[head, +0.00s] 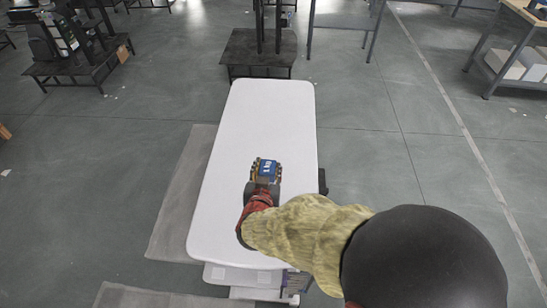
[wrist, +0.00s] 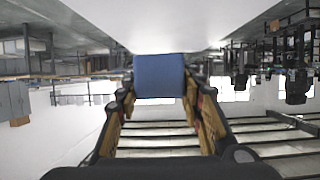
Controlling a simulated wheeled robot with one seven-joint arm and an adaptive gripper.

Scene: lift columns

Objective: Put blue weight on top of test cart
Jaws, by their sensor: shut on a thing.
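The test cart (head: 265,115) has a long white top that fills the middle of the head view. My gripper (head: 266,170) is over the near-middle part of this top, shut on the blue weight (head: 267,167). In the wrist view the blue weight (wrist: 159,76) is a plain blue block between the two fingers of my gripper (wrist: 158,90). The cart's white top (wrist: 160,22) shows at the top of that view, which looks upside down. I cannot tell whether the weight touches the white top or is just above it.
The white top is clear around the weight. A dark stand (head: 258,50) is on the floor beyond the cart's far end. Another dark stand (head: 75,65) is at the back left, and a workbench (head: 515,60) is at the back right.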

